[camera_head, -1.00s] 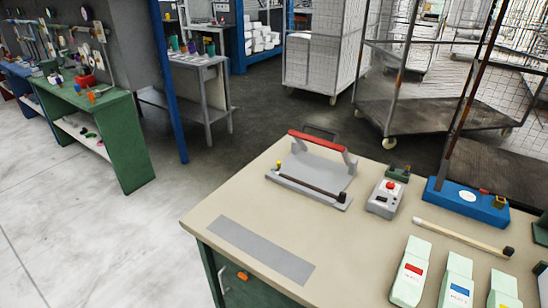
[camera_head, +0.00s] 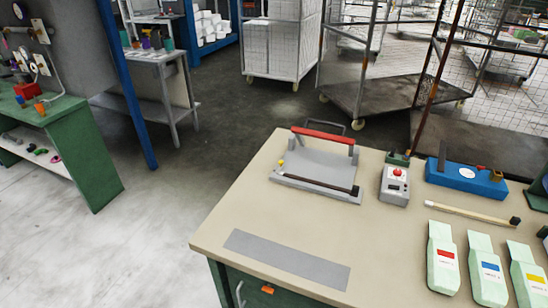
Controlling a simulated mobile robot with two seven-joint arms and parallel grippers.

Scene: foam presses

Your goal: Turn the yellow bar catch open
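A grey plate press (camera_head: 322,168) lies on the beige tabletop, with a raised red handle bar (camera_head: 323,135) along its back. A dark bar (camera_head: 318,184) runs along its front edge and ends in a black knob at the right. A small yellow piece (camera_head: 281,164), which looks like the catch, sits at the press's left side, near the left end of the bar. It is too small to tell how it is turned. Neither of my grippers is in view.
A grey control box with a red button (camera_head: 396,184) stands right of the press. A flat grey strip (camera_head: 287,259) lies on the front tabletop. Wire carts stand behind.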

